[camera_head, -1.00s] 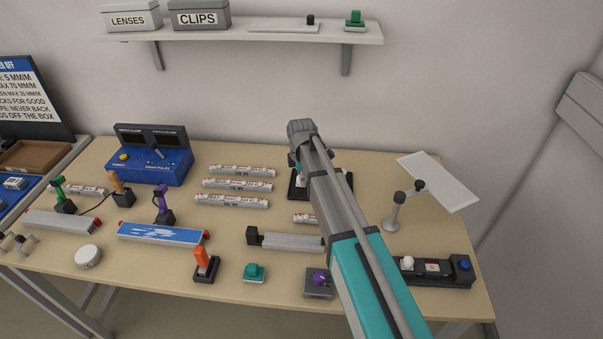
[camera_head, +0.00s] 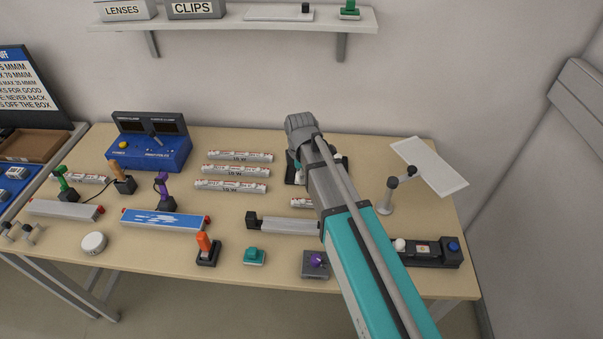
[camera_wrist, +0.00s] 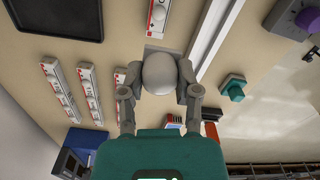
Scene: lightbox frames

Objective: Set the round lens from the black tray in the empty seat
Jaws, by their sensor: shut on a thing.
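In the wrist view my gripper (camera_wrist: 160,71) is shut on a round white lens (camera_wrist: 158,76), with a finger on each side of it. In the head view the gripper is mostly hidden behind my arm. The black tray (camera_wrist: 65,28) shows at the upper left of the wrist view and looks bare there; in the head view its rim (camera_head: 344,168) shows beside my arm. A red-and-white strip (camera_wrist: 156,22) with small round white parts lies just beyond the lens. I cannot tell which place is the empty seat; my gripper and arm hide part of that area.
Several similar strips (camera_head: 236,171) lie left of my arm. A long grey bar (camera_head: 288,226), a teal button (camera_head: 254,256) and a purple knob box (camera_head: 315,263) stand nearer the front. A small grey stand (camera_head: 387,203) is on the right.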

